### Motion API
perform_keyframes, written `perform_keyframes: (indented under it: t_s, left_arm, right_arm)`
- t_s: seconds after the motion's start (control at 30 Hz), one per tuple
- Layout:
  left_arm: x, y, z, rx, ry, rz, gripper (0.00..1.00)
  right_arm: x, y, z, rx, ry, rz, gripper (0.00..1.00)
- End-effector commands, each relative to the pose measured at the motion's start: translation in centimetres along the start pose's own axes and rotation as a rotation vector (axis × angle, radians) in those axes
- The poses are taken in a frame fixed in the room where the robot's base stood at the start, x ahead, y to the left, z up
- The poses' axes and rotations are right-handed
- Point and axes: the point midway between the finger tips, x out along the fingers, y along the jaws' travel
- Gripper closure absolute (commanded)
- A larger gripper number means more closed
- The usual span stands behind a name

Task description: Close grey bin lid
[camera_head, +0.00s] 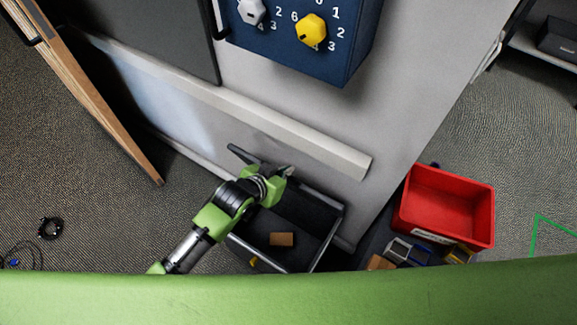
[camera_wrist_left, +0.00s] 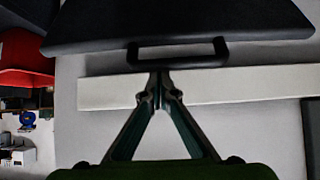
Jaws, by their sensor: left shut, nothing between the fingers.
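The grey bin (camera_head: 328,243) stands open on the floor beside the large grey cabinet, and I see down into it. A brown block (camera_head: 281,239) and a small yellow piece (camera_head: 253,262) lie inside. A dark panel, apparently the raised lid (camera_head: 243,153), shows partly behind my left gripper (camera_head: 287,171). In the left wrist view the dark lid (camera_wrist_left: 180,22) has a black handle (camera_wrist_left: 215,52) on its near edge. The left gripper's fingertips (camera_wrist_left: 160,78) are together and overlap the handle in the picture; I cannot tell if they touch it. My right gripper is not in view.
A red bin (camera_head: 448,207) stands right of the grey bin, with several small items beside it. The grey cabinet (camera_head: 400,110) carries a pale rail (camera_head: 300,140) and a blue dial box (camera_head: 350,60). A wooden panel (camera_head: 105,105) stands at the left. Cables lie on the left floor.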

Motion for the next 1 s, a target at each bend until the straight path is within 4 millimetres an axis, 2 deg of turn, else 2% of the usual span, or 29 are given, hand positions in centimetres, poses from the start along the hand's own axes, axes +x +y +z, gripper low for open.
perform_keyframes:
  t_s: [0.03, 0.17, 0.37, 0.47, 0.6, 0.8, 1.0]
  left_arm:
    - [-0.2, 0.0, 1.2, -0.001, 0.01, 0.0, 1.0]
    - [-1.2, 0.0, 3.4, -0.001, 0.07, 0.0, 1.0]
    - [-3.1, 0.1, 7.6, -0.002, 0.198, 0.0, 1.0]
    - [-4.0, 0.0, 9.5, 0.0, 0.208, 0.0, 1.0]
    - [-4.9, 0.1, 13.4, -0.001, 0.204, 0.0, 1.0]
    - [-5.3, 0.1, 19.4, -0.001, 0.206, 0.0, 1.0]
    - [-5.0, 0.0, 24.0, 0.001, 0.208, -0.001, 1.0]
  right_arm:
    - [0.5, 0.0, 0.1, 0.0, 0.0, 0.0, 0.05]
    - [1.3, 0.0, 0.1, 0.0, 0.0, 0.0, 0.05]
    - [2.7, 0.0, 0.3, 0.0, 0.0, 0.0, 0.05]
    - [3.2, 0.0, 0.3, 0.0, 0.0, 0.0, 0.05]
    - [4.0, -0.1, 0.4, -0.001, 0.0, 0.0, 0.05]
    - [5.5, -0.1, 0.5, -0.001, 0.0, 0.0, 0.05]
    - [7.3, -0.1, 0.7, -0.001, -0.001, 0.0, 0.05]
